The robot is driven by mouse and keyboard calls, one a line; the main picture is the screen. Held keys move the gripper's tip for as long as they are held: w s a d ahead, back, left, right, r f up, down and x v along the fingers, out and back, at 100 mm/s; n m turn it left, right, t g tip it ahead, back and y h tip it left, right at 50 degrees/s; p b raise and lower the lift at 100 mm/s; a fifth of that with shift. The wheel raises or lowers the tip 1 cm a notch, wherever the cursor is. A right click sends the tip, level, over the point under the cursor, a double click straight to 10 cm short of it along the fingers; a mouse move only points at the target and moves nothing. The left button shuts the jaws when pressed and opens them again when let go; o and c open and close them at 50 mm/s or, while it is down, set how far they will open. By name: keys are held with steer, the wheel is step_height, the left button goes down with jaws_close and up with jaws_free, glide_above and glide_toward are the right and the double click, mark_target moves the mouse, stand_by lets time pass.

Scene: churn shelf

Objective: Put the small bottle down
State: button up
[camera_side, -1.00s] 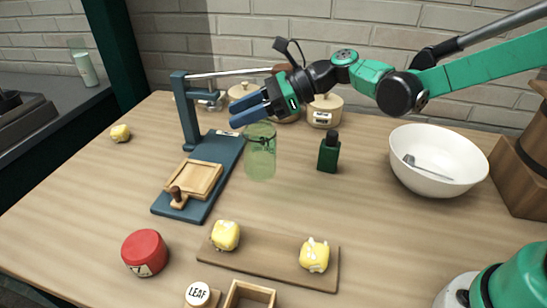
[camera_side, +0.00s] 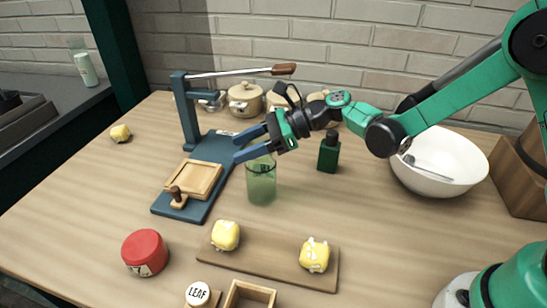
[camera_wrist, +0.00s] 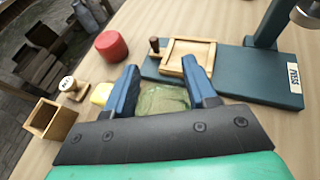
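The small dark green bottle (camera_side: 328,158) stands upright on the table, right of my gripper (camera_side: 240,143) and apart from it. It does not show in the wrist view. My gripper is open, its two blue fingers spread, also in the wrist view (camera_wrist: 163,85). A translucent green glass (camera_side: 261,184) stands upright on the table just under the fingers. In the wrist view the glass (camera_wrist: 162,101) shows between the fingers, with its near part hidden by my gripper. I cannot tell whether a finger touches its rim.
A blue press (camera_side: 212,170) with a wooden tray stands left of the glass. A white bowl (camera_side: 445,172) is at right. A board (camera_side: 268,256) with two yellow lumps and a red jar (camera_side: 144,252) are in front. Lidded pots (camera_side: 244,99) stand behind. Table around the dark bottle is mostly clear.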

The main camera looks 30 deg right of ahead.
steer(key=shift+o, duration=1.1)
steer(key=shift+r, duration=0.15)
steer(key=v, duration=1.1)
steer(key=s+d+n+t+h, duration=0.1)
steer(key=s+d+n+h, duration=0.2)
steer(key=n, duration=0.8)
steer(key=s+d+f+n+h, duration=0.1)
steer(key=s+d+n+h, duration=0.2)
steer(key=s+n+h, duration=0.4)
steer(key=n+h, duration=0.2)
steer(key=n, duration=0.2)
steer(key=shift+n+t+h, duration=0.3)
steer(key=shift+t, duration=0.1)
